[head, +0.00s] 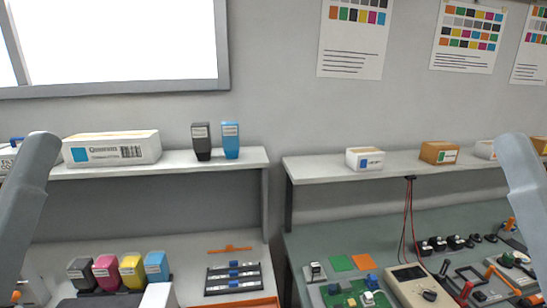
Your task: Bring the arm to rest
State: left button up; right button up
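My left arm (26,200) stands at the left edge, with a rounded grey link rising in front of the left shelf and running down out of view. My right arm (524,180) stands at the right edge in the same way, partly covering the right shelf. Neither gripper shows in this view. Nothing can be seen held by either arm.
Black, magenta, yellow and cyan cartridges (106,274) stand in a row on the left bench, near a dark slotted rack (233,279). A black and a blue cartridge (231,140) stand on the left shelf (190,162). The right bench holds a multimeter (412,284) and electronics parts.

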notch_tip(320, 180, up, 32)
jog(key=p, duration=2.9)
jog(key=shift+f, duration=0.25)
